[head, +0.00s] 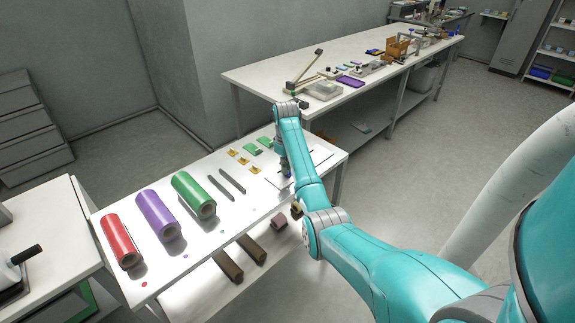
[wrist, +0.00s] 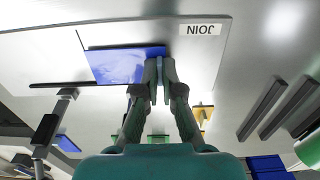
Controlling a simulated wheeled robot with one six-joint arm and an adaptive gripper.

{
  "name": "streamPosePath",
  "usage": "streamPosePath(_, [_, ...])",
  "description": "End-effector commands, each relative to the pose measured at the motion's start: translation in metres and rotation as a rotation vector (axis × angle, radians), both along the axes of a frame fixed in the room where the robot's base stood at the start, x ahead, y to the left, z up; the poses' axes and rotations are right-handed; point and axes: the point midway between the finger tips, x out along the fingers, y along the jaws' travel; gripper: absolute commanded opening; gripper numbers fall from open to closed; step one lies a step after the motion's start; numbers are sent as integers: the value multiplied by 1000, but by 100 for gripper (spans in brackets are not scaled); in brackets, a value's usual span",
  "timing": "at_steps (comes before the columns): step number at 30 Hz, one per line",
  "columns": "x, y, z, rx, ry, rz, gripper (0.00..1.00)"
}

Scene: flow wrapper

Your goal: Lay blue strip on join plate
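The blue strip (wrist: 122,66) shows in the wrist view as a flat, glossy blue sheet at the fingertips, its right end between or just behind them. It is over the pale join plate (wrist: 195,55), which bears a "JOIN" label (wrist: 200,29). My gripper (wrist: 160,64) has its fingers nearly together at that end and looks shut on the strip. Whether the strip touches the plate is hard to tell. In the head view my gripper (head: 287,180) is low over the join plate (head: 302,168) at the table's right end; my arm hides most of the strip.
Red (head: 120,240), purple (head: 158,217) and green (head: 193,195) rolls lie on the white table (head: 230,215). Two dark bars (head: 232,182), green blocks (head: 252,147) and yellow pieces (head: 243,161) stand nearer the plate.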

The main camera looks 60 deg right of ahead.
Motion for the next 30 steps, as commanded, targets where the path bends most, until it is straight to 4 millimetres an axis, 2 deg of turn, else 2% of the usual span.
streamPosePath(28, [0,0,-4,0,-1,-1,0])
streamPosePath(30, [0,0,-4,0,0,-1,17])
